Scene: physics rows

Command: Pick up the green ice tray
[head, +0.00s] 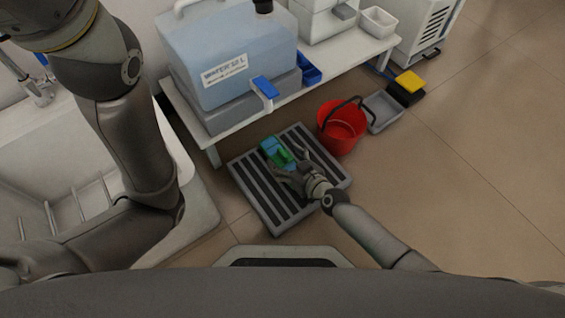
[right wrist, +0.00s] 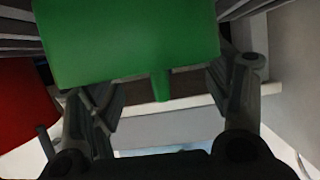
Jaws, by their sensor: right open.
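The green ice tray (head: 284,156) is at the dark slatted grey platform on the floor, partly hidden by my right gripper (head: 291,166) in the head view. In the right wrist view, the tray (right wrist: 130,40) fills the upper middle as a flat green face. A small green tab hangs from its lower edge between the fingers. My right gripper (right wrist: 165,95) is open, with one finger on each side of the tab. I cannot tell whether the fingers touch it. My left arm shows at the left of the head view, but its gripper does not.
A teal piece (head: 268,145) lies beside the tray. The slatted platform (head: 277,231) is below. A red bucket (head: 341,138) stands close on the right. A white bench (head: 222,138) with a blue water tank (head: 228,62) is behind. The floor on the right is clear.

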